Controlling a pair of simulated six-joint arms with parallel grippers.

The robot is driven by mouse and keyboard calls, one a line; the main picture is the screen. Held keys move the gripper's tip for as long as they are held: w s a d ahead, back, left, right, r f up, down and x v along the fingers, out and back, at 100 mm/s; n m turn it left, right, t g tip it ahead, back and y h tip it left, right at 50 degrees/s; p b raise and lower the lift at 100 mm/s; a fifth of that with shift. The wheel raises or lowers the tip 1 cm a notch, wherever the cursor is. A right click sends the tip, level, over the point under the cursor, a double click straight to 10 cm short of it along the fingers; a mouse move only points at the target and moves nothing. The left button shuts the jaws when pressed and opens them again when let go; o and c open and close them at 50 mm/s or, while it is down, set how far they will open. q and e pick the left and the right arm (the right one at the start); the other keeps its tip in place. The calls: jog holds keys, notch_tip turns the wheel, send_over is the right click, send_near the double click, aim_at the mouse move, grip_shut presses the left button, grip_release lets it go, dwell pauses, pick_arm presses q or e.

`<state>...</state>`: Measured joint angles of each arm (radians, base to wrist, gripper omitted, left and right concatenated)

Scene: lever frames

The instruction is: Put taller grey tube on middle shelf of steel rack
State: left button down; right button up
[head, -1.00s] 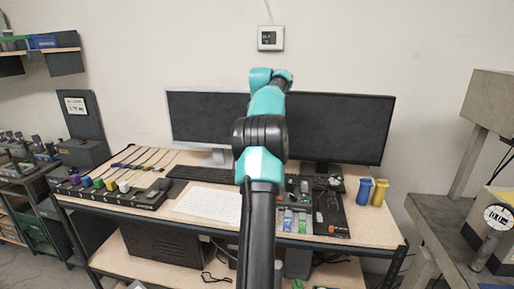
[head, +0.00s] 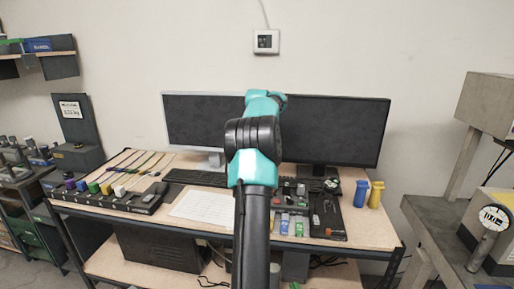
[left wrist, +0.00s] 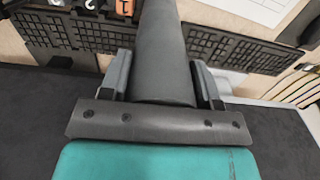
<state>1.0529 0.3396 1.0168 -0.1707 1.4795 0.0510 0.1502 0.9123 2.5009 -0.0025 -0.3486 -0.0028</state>
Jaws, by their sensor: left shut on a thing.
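My left gripper (left wrist: 163,78) shows in the left wrist view, shut on a dark grey tube (left wrist: 165,38) that runs up between its two fingers. The tube's far end is out of the frame at the top, so its full length cannot be told. In the head view one arm of mine rises through the middle; its gripper and the tube are hidden behind it. A dark metal rack (head: 28,222) stands at the left edge of the head view, partly cut off, and I cannot tell whether it is the steel rack. My right gripper is not in view.
The desk (head: 105,215) carries two monitors (head: 335,130), a keyboard (left wrist: 200,42), a black tool tray (head: 328,219), and blue (head: 361,192) and yellow (head: 376,194) cups. A grey bench (head: 440,225) stands at the right. A wall shelf (head: 38,53) hangs upper left.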

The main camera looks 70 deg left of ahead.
pick_arm(q)
jog(key=shift+f, duration=0.2)
jog(key=shift+c, duration=1.7)
grip_release()
jog(key=shift+f, duration=0.1)
notch_tip(320, 180, up, 11)
jog(key=shift+r, duration=0.6)
jog(key=shift+o, duration=0.4)
